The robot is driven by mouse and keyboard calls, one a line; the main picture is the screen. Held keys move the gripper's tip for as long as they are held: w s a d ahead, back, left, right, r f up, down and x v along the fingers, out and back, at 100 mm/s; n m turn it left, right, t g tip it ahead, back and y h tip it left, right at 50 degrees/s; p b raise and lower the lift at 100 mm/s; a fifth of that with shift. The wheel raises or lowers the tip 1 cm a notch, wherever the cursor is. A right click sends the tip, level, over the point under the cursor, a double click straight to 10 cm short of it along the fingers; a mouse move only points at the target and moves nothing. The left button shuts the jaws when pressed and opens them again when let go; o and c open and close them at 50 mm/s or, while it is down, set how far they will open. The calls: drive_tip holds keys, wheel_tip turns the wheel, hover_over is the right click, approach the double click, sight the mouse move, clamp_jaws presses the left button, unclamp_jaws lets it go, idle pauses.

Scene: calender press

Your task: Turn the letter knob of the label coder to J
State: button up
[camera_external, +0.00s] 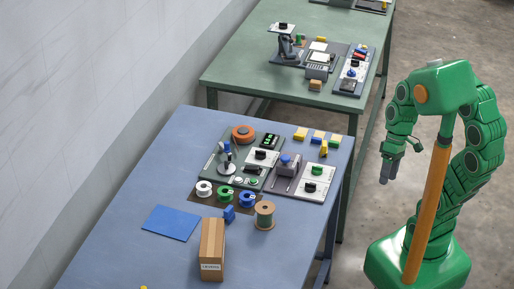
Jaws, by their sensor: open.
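The plates' markings are too small to read. I cannot tell which knob is the label coder's letter knob, nor where it points. My gripper (387,175) hangs over the floor to the right of the blue table, apart from everything. Its fingers are small here; it is empty and open.
A lever (227,155), an orange disc (243,133), several spools (264,214), a brown box (212,249) and a blue sheet (171,222) are on the blue table (120,200). Colored blocks (318,137) lie at its back right. Floor is clear between table and my base.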

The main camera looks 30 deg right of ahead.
drive_tip(key=a+r+n+y, duration=0.1)
drive_tip(key=a+n+y, duration=0.2)
drive_tip(key=a, duration=0.3)
drive_tip(key=t+h, duration=0.3)
drive_tip(key=h, duration=0.4)
approach(311, 186)
drive_tip(key=shift+w+d, duration=0.2)
drive_tip(key=shift+d, duration=0.1)
drive_tip(key=shift+w+a+f, duration=0.1)
drive_tip(key=shift+f, duration=3.95)
drive_tip(key=shift+c, duration=0.4)
drive_tip(key=c, duration=1)
